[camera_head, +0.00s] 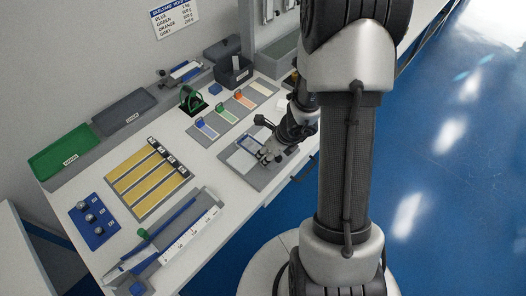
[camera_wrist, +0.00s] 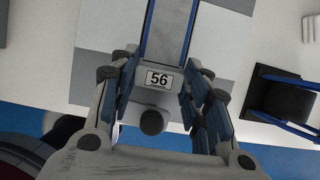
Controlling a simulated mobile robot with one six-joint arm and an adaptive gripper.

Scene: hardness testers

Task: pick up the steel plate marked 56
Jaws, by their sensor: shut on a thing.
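The steel plate marked 56 (camera_wrist: 166,32) is a grey strip with blue side edges. Its end block carries a white label reading 56 and a dark round knob in the wrist view. My gripper (camera_wrist: 157,92) is shut on this end block, with one finger on each side of it. In the head view the plate (camera_head: 242,160) lies at or just above a grey pad near the table's front edge, and my gripper (camera_head: 268,156) is at its right end. I cannot tell whether the plate touches the pad.
A board with several yellow strips (camera_head: 146,180) lies to the left. A blue block with round knobs (camera_head: 94,221) is further left. Green (camera_head: 62,156) and grey (camera_head: 124,111) trays line the back. Coloured-tab plates (camera_head: 207,130) lie behind the pad. A dark holder (camera_wrist: 282,100) is at the right in the wrist view.

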